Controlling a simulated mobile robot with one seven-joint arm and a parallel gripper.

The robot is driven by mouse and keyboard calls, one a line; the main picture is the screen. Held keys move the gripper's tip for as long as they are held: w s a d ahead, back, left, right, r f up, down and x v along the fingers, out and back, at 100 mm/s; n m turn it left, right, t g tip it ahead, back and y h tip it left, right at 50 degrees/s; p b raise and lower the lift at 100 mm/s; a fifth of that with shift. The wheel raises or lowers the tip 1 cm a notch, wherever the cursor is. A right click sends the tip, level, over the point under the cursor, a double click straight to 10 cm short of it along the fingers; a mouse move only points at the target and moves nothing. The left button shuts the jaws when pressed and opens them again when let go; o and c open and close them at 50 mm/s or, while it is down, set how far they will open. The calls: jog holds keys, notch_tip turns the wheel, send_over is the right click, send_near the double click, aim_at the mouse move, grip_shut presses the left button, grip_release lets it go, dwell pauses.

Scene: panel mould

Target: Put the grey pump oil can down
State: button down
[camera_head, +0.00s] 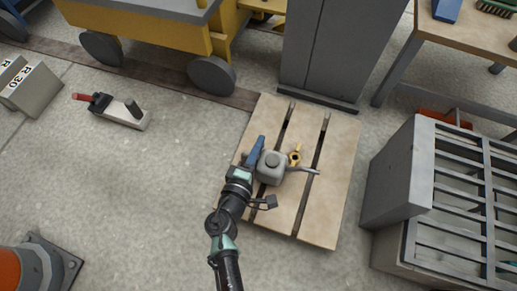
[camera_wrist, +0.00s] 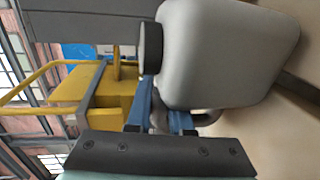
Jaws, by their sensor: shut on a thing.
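The grey pump oil can (camera_head: 270,169) is a boxy grey body with a dark cap on top, seen large and tilted in the wrist view (camera_wrist: 225,50). My gripper (camera_head: 254,158) is at its left side, over the wooden pallet (camera_head: 335,165). In the wrist view, the blue fingers of my gripper (camera_wrist: 165,115) are at the can's grey handle (camera_wrist: 204,118), shut on it. The can is above the slatted pallet top; whether its base touches the boards cannot be told. A thin grey rod, perhaps its spout, points right.
A grey cabinet (camera_head: 335,45) stands behind the pallet. A grey slatted rack (camera_head: 455,190) is at right, a yellow cart (camera_head: 150,35) at back left. Bare pallet boards lie front right; the left floor is mostly clear.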

jog(key=shift+r, duration=0.15)
jog(key=c, duration=0.8)
grip_release()
jog(key=shift+f, duration=0.2)
